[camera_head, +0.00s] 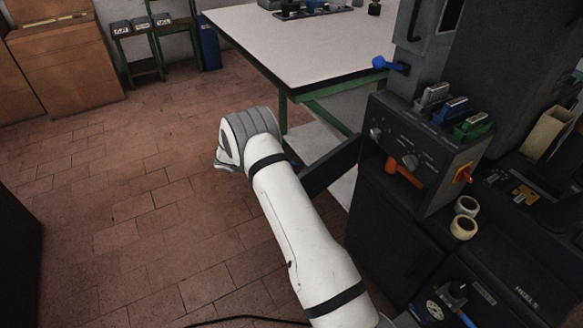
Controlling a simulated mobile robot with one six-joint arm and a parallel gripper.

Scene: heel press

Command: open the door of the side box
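My white arm reaches up from the bottom of the view to a grey-capped joint over the floor. My gripper is not visible. A dark box with a sloped control panel (421,151) stands at the right, with knobs, an orange handle (404,173) and a red-yellow switch. A dark cabinet front (390,232) is below it. At the top right is a dark housing (428,40) with a black bar handle. I cannot tell which of these is the side box. A dark flat piece (335,165) sticks out left of the control panel, partly behind my arm; I cannot tell whether it is a door.
A white-topped table (310,42) with green legs stands behind. A blue-knobbed lever (381,63) sticks out near its right edge. Tape rolls (464,227) and a dial gauge (435,310) lie at the lower right. The tiled floor (130,210) at left is clear.

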